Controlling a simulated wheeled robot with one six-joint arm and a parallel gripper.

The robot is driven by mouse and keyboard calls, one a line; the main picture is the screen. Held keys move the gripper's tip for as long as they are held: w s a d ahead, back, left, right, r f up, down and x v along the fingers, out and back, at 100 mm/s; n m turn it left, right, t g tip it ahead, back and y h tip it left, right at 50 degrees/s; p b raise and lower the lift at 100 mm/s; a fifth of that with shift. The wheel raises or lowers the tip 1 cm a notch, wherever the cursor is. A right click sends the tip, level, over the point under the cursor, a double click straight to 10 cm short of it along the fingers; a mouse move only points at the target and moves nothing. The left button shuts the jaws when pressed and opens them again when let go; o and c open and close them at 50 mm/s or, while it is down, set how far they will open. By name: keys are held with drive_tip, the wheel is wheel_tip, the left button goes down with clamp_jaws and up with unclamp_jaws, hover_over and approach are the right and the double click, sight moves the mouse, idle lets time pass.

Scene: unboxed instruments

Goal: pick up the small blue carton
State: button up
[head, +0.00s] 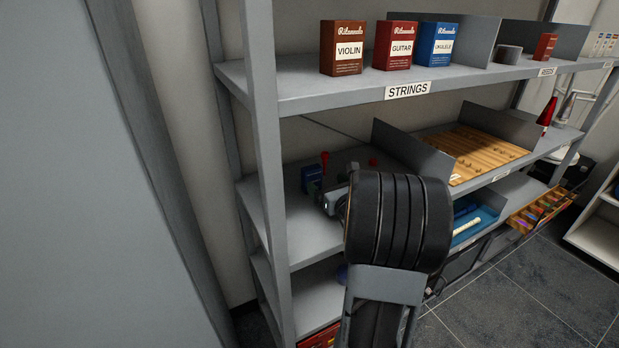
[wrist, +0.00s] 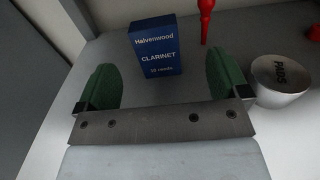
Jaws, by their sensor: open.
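The small blue carton (wrist: 158,52), marked "Halvenwood CLARINET" in white letters, stands upright on a grey shelf in the wrist view. In the head view the carton (head: 312,178) shows at the left end of the middle shelf, just left of my gripper. My gripper (wrist: 163,82) is open, with its two green fingertips apart. The carton stands ahead of the gap between them, and no finger appears to touch it. In the head view my arm hides much of the gripper. A larger blue "UKULELE" carton (head: 436,44) stands on the top shelf.
A red pointed object (wrist: 206,20) stands behind the carton's right side. The shelf above, marked "STRINGS" (head: 407,91), and the front left post (head: 268,170) bound the space. A grey divider (head: 408,150) stands to the right.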

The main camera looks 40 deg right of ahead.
sight(309, 169)
drive_tip(key=w, duration=0.5)
drive_tip(key=shift+w+d+f+p, duration=0.1)
drive_tip(key=shift+w+d+p, duration=0.1)
drive_tip(key=shift+w, duration=1.15)
drive_tip(key=shift+w+d+f+p, duration=0.1)
drive_tip(key=shift+w+p, duration=0.05)
drive_tip(key=shift+w, duration=1.15)
drive_tip(key=shift+c, duration=0.4)
drive_tip(key=c, duration=0.9)
